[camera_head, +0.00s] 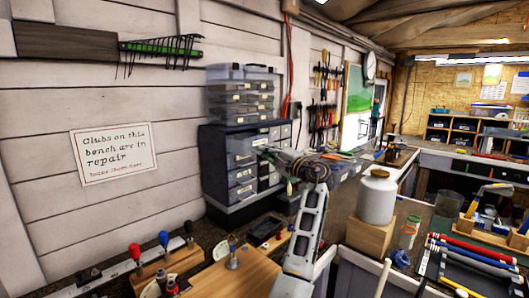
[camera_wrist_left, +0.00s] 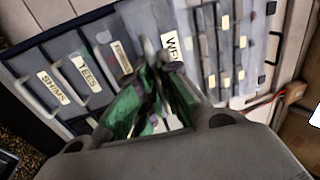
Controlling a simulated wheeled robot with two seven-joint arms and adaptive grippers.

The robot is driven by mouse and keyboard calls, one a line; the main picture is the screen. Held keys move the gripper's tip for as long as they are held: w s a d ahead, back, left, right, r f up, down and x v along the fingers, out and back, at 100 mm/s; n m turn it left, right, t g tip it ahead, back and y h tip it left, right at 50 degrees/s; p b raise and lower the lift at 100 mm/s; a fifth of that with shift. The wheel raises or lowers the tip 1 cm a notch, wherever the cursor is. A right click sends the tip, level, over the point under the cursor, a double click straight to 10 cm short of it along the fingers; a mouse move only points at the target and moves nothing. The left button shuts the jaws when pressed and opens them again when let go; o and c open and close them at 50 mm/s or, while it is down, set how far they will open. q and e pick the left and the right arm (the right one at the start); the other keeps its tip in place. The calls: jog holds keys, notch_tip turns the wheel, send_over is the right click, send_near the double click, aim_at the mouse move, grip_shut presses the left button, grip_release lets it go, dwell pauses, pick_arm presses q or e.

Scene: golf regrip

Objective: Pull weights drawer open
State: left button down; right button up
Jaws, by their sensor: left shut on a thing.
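The dark drawer cabinet (camera_head: 212,160) stands against the white plank wall, with grey drawers in a column. The weights drawer (camera_head: 242,147) is the top one of the left column; its front seems to stand out a little past the drawers below. In the left wrist view, its label (camera_wrist_left: 173,44), partly hidden, begins with "WE". My left gripper (camera_head: 266,151) is at this drawer's front. The left wrist view shows its green-padded fingers (camera_wrist_left: 151,62) closed at the drawer's handle, which they mostly hide. My right gripper is not in view.
Drawers labelled SHIMS (camera_wrist_left: 51,85) and TEES (camera_wrist_left: 87,72) sit beside it in the left wrist view. Clear bins (camera_head: 240,92) stand on the cabinet. A white jar (camera_head: 376,197) on a wooden block (camera_head: 369,236) stands right of my arm. Screwdrivers (camera_head: 163,240) stand in front.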

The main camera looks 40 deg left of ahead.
pick_arm(q)
jog(key=c, duration=1.9)
grip_release()
jog(key=shift+a, duration=0.1)
jog(key=v, duration=1.2)
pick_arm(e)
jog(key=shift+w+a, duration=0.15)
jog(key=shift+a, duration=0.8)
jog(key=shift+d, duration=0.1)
